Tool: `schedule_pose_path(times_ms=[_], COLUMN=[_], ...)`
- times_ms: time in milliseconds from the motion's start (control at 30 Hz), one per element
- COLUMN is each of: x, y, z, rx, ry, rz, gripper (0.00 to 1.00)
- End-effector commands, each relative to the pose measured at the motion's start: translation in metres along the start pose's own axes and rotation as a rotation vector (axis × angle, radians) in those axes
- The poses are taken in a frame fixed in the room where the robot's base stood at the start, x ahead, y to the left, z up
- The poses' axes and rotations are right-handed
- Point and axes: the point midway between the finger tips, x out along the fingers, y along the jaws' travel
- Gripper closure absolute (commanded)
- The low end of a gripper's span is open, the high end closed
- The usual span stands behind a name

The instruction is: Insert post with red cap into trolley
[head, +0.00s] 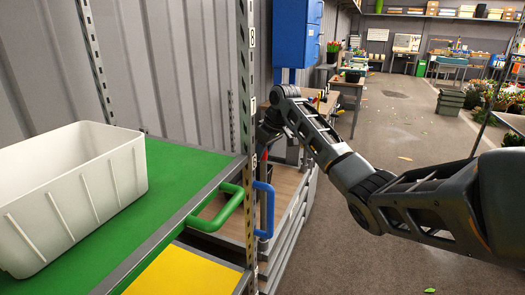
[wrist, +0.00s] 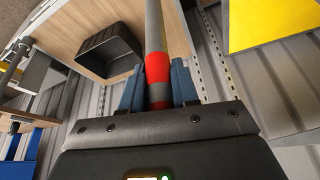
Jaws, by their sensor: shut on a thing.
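In the wrist view my gripper (wrist: 157,80) is shut on a grey post (wrist: 154,28), with a blue finger on each side of it. A red band (wrist: 157,66) on the post shows between the fingers. The post's far end runs out of the top of the picture. In the head view my gripper is largely hidden behind a perforated metal upright. Beyond that upright stands a trolley with a wooden deck (head: 284,183) and a blue handle (head: 264,208). I cannot tell whether the post touches the trolley.
A nearer rack has a green shelf (head: 170,170) with a white bin (head: 75,185), a green handle (head: 222,210) and a yellow shelf (head: 184,273). A black bin (wrist: 108,51) sits on a wooden surface in the wrist view. The floor at right is mostly clear.

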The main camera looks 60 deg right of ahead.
Motion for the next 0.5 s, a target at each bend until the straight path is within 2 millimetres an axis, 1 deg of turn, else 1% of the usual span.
schedule_pose_path(times_ms=[500], x=[0.0107], y=[0.0003], z=[0.0043], rx=[0.001], ry=[0.001], rz=[0.001], gripper=[1.0])
